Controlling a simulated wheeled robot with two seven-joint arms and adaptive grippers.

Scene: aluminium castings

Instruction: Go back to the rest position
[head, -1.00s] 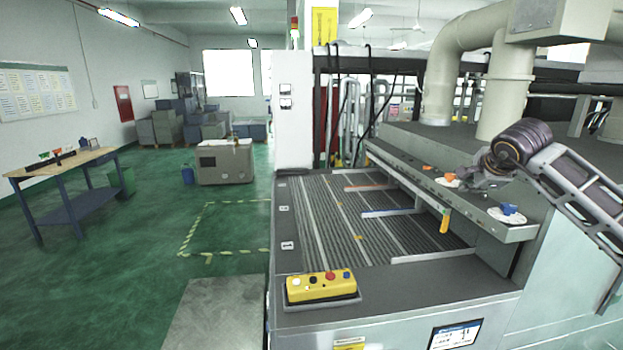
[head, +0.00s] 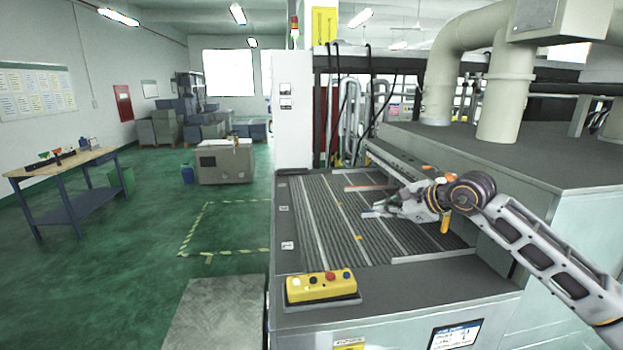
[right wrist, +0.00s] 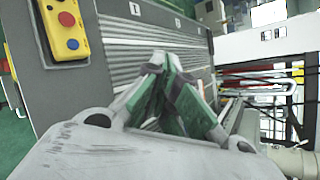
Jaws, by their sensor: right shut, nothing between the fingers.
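My right gripper (head: 378,210) reaches in from the right in the head view and hangs over the ribbed bed of the machine (head: 318,215). In the right wrist view its green-padded fingers (right wrist: 165,60) come together at the tips with nothing between them. It is shut and empty. My right arm hides part of the shelf along the right side of the bed. My left gripper is in neither view.
A yellow control box (head: 320,287) with coloured buttons stands on the machine's front edge. A yellow-orange handle (head: 445,222) hangs from the shelf close to my right gripper.

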